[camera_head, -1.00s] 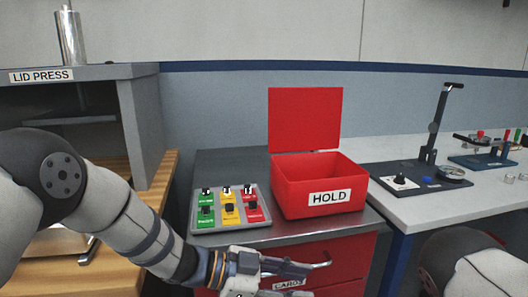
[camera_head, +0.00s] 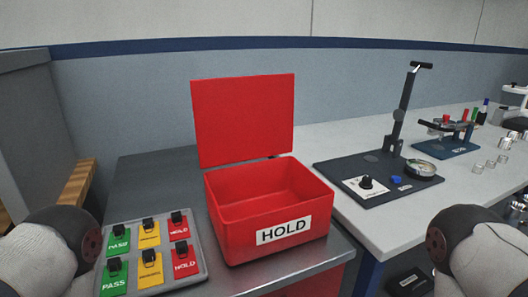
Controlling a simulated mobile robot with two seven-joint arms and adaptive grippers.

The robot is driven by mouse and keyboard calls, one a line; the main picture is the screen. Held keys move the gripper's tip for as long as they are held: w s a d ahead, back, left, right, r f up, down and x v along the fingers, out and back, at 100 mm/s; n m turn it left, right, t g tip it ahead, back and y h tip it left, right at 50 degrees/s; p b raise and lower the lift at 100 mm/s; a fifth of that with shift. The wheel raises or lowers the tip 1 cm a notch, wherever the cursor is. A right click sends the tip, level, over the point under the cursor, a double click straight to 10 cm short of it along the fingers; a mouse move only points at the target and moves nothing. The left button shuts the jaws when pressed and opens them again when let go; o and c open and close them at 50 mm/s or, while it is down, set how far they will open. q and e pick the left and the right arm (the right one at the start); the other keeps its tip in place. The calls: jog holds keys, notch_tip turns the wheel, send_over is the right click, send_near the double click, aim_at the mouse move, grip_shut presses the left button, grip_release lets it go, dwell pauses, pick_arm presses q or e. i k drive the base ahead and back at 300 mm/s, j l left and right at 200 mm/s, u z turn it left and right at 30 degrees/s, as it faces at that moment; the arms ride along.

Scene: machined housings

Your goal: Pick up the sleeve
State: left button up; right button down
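I cannot tell for certain which thing is the sleeve. Several small metallic cylinders (camera_head: 490,166) stand on the white bench at the far right, and they are too small to identify. Another metallic piece sits in a round dish (camera_head: 421,168) on the dark fixture base. Both of my arms show only as rounded links in the lower left and lower right corners. Neither gripper is in the picture.
An open, empty red HOLD box (camera_head: 270,200) stands on the grey cabinet top, beside a tray of PASS, yellow and HOLD tags (camera_head: 150,252). A lever fixture (camera_head: 380,182) and a blue fixture (camera_head: 445,144) stand on the white bench (camera_head: 350,148).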

aim_at(506, 144)
jog(key=z, duration=1.55)
jog(key=i+l+u, duration=0.3)
jog(key=i+l, duration=0.25)
jog(key=i+l+u, duration=0.15)
jog(key=l, duration=0.25)
jog(key=i+l+u, duration=0.1)
jog(key=i+l, duration=0.25)
jog(key=i+l+u, duration=0.15)
jog(key=l, duration=0.25)
jog(key=i+l+u, duration=0.15)
jog(key=l, duration=0.25)
jog(key=i, duration=0.1)
